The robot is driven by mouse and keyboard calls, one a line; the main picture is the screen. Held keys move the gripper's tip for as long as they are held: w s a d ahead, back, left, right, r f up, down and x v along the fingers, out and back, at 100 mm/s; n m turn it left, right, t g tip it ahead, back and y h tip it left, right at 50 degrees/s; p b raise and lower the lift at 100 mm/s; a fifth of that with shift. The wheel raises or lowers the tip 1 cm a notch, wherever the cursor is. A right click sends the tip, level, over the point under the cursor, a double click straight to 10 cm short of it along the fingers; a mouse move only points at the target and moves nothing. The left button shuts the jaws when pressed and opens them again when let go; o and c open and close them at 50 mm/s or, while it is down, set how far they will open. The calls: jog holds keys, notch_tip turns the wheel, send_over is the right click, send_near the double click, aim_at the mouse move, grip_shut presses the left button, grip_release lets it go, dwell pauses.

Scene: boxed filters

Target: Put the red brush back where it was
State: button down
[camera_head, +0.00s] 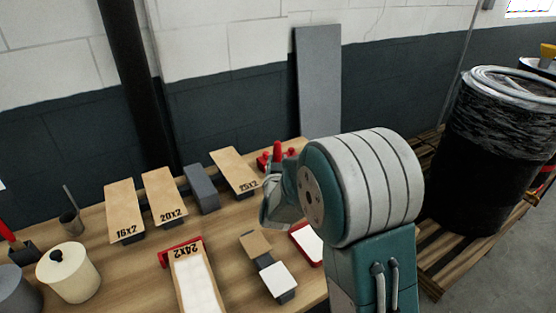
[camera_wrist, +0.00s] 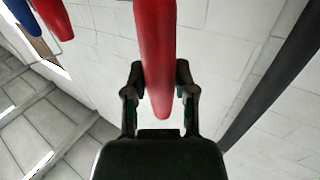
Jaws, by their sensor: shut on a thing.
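The red brush (camera_wrist: 156,40) is in my gripper (camera_wrist: 158,82). In the wrist view its red handle runs from the top edge down between the two dark fingers, and its rounded end shows just above the palm. No bristles show in that view. In the head view an upright red piece (camera_head: 277,151), which looks like part of the brush, shows beside my wrist above the far side of the table. My fingers are not clear there. At the left edge another red handle (camera_head: 6,232) leans by a dark holder (camera_head: 22,253).
The wooden table (camera_head: 125,285) bears several labelled filter boxes (camera_head: 124,212), a cream lidded pot (camera_head: 68,271) and a cup (camera_head: 70,222). Red fixtures (camera_head: 180,251) sit among the boxes. A grey panel (camera_head: 318,85) leans on the wall. A black wrapped drum (camera_head: 487,150) stands right.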

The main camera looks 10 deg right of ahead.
jog(key=shift+a+f, duration=0.2)
jog(key=shift+f, duration=0.05)
jog(key=shift+d+f, duration=0.2)
jog(key=shift+c, duration=2.1)
grip_release()
jog(key=shift+d, duration=0.1)
